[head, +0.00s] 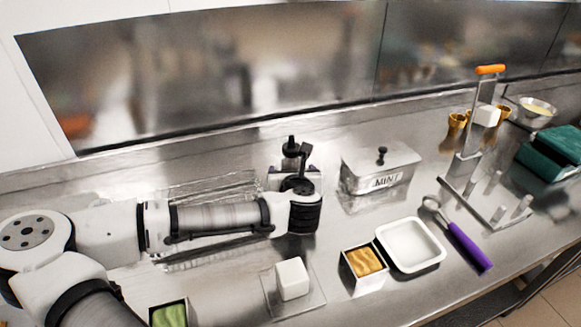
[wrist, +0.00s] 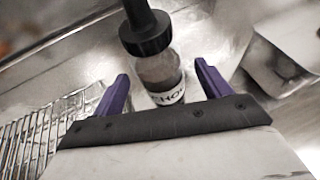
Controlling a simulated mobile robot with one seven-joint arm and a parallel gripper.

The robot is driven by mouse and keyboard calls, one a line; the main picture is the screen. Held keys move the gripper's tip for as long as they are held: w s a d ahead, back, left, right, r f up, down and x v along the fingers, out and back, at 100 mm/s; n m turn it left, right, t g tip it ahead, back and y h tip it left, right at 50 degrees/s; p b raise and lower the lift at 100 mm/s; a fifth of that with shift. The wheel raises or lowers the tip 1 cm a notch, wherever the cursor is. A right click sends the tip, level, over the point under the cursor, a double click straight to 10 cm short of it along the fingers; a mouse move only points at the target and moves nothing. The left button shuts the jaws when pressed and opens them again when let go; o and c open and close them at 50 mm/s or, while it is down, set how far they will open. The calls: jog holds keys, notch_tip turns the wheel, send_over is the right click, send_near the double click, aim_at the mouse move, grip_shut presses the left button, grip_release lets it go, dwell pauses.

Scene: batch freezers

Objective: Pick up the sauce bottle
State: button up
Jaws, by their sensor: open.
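The sauce bottle (wrist: 157,70) has a clear body with dark contents, a black cap with a spout, and a white label reading "CHO". In the wrist view it stands between the two purple fingers of my gripper (wrist: 160,78), with a gap on each side. The gripper is open. In the head view, the bottle's black top (head: 291,146) shows just beyond my gripper (head: 294,171). The wrist hides most of the bottle's body there.
A lidded metal box labelled "MINT" (head: 366,183) stands right of my gripper. A wire rack (head: 208,190) lies behind my arm. Nearer the front are a white block (head: 292,278), a tan-filled container (head: 364,261), a white tray (head: 436,259) and a purple-handled scoop (head: 468,247).

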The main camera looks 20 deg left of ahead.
jog(key=p+x, duration=0.1)
jog(key=x, duration=0.3)
jog(key=c, duration=1.1)
